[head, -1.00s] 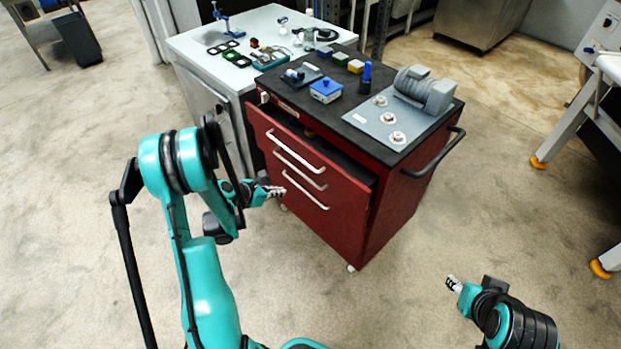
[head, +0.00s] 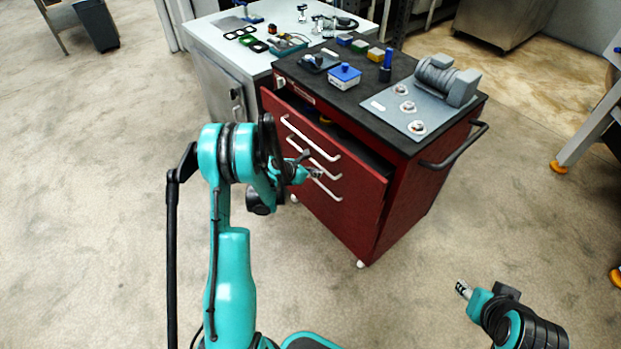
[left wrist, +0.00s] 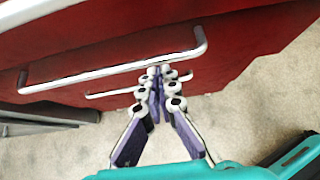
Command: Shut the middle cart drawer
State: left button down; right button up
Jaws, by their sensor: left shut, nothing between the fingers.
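The red cart (head: 405,195) has a dark top, and its front carries three pale bar handles one above another. A drawer under the top stands pulled out, its dark inside (head: 355,143) showing. I cannot tell for certain which handle belongs to it. The middle handle (head: 313,161) is partly hidden by my left gripper (head: 318,173), which is shut and empty in front of the drawer fronts. In the left wrist view, the shut fingertips (left wrist: 162,74) lie close to a long handle (left wrist: 110,69), with another behind; contact is unclear. My right gripper (head: 463,289) is at lower right, away from the cart.
A motor on a grey plate (head: 405,105), a blue-lidded box (head: 344,76) and small blocks sit on the cart top. A white-topped cabinet (head: 213,65) stands behind it at left. Open floor lies in front and to the right.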

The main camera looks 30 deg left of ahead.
dwell(0.3)
pick_arm(q)
jog(key=w, duration=0.1)
jog(key=w+d, duration=0.1)
jog(key=w, duration=0.1)
jog(key=shift+w+d, duration=0.3)
jog(key=shift+w, duration=0.1)
jog(key=shift+r, duration=0.1)
